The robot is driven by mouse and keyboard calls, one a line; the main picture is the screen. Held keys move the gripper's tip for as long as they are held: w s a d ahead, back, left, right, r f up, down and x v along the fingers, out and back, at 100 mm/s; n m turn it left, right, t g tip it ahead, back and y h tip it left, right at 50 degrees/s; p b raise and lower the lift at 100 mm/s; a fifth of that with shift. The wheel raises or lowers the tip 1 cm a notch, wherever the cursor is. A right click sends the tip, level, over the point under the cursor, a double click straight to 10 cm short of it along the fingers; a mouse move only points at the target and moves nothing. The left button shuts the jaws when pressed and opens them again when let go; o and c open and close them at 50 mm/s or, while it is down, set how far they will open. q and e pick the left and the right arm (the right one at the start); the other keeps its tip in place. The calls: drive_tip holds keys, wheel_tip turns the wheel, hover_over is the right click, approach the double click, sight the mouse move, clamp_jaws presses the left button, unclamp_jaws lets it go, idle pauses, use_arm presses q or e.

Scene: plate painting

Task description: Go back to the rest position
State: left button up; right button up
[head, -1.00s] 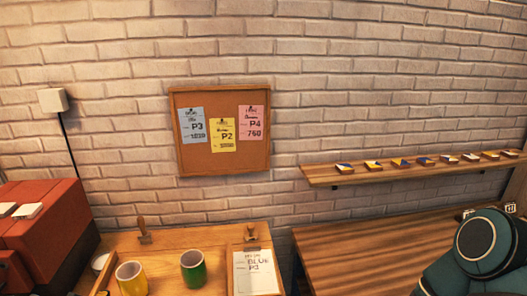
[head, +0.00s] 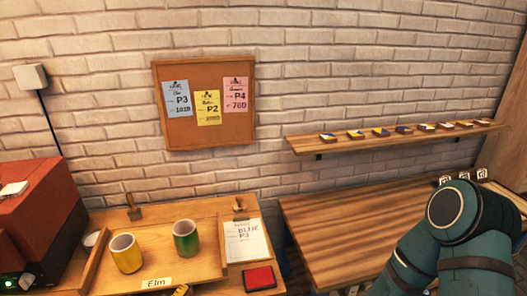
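Neither gripper shows in the head view. A dark teal link of my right arm rises at the lower right, in front of the wooden table (head: 335,225). My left arm is out of view. A yellow mug (head: 126,254) and a green mug (head: 186,239) stand upright on the wooden desk (head: 205,211) at the lower left. A clipboard sheet (head: 245,241) reading "BLUE P3" lies to the right of the green mug.
A red ink pad (head: 259,279) and an "Elin" label (head: 157,282) are at the desk's front. A red machine (head: 38,215) stands at left. A corkboard (head: 204,137) with three notes hangs above. A wall shelf (head: 400,138) holds several small tiles. The table's left part is clear.

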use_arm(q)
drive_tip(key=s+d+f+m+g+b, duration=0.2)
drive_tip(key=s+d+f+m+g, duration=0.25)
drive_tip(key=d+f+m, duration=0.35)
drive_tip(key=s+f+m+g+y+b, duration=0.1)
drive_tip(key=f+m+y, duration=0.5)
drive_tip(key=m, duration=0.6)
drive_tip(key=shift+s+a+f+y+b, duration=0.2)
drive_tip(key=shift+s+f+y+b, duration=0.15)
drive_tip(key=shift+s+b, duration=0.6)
